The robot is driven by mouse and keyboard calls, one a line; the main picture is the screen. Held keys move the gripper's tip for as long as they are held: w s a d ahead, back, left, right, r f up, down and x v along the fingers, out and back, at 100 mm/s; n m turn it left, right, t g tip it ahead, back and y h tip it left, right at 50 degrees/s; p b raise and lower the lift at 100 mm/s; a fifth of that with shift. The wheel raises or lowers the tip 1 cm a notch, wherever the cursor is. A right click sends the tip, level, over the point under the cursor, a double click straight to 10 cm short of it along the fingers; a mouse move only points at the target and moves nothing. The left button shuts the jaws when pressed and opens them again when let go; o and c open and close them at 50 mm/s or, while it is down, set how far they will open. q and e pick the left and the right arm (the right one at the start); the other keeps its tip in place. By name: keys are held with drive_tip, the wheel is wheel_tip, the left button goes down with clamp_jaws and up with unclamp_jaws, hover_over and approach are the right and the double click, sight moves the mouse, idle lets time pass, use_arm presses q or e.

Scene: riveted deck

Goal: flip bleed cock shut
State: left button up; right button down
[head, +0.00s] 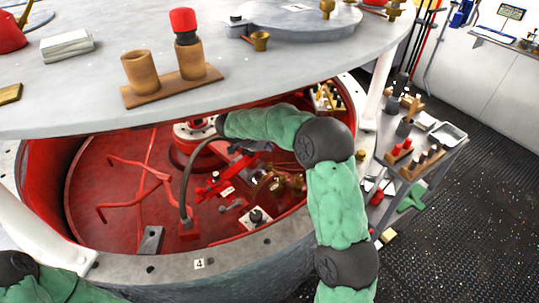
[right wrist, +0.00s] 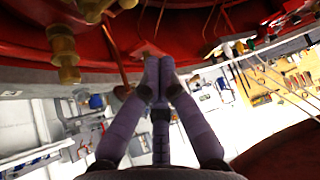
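My right gripper (right wrist: 158,66) shows in the right wrist view with its fingertips together and nothing clearly seen between them. Its tips are close to a red surface. A brass fitting (right wrist: 63,52) stands to the left of the fingers, apart from them. In the head view my right arm reaches over the rim into the red well, and its hand is mostly hidden behind the forearm. Brass fittings (head: 272,183) and a red lever with a white label (head: 222,187) are in the well below it. I cannot tell which fitting is the bleed cock. My left gripper is out of view.
A grey round deck (head: 80,97) overhangs the well. It carries a wooden block with cups (head: 172,87). A dark hose (head: 187,180) and red pipes (head: 140,170) stand in the well. A loaded side cart (head: 425,160) stands at right.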

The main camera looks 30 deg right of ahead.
drive_tip(key=x, duration=1)
drive_tip(key=a+p, duration=0.1)
drive_tip(key=a, duration=0.1)
drive_tip(key=s+a+p, duration=0.1)
drive_tip(key=a+p, duration=0.1)
drive_tip(key=shift+s+f, duration=0.1)
drive_tip(key=shift+d, duration=0.1)
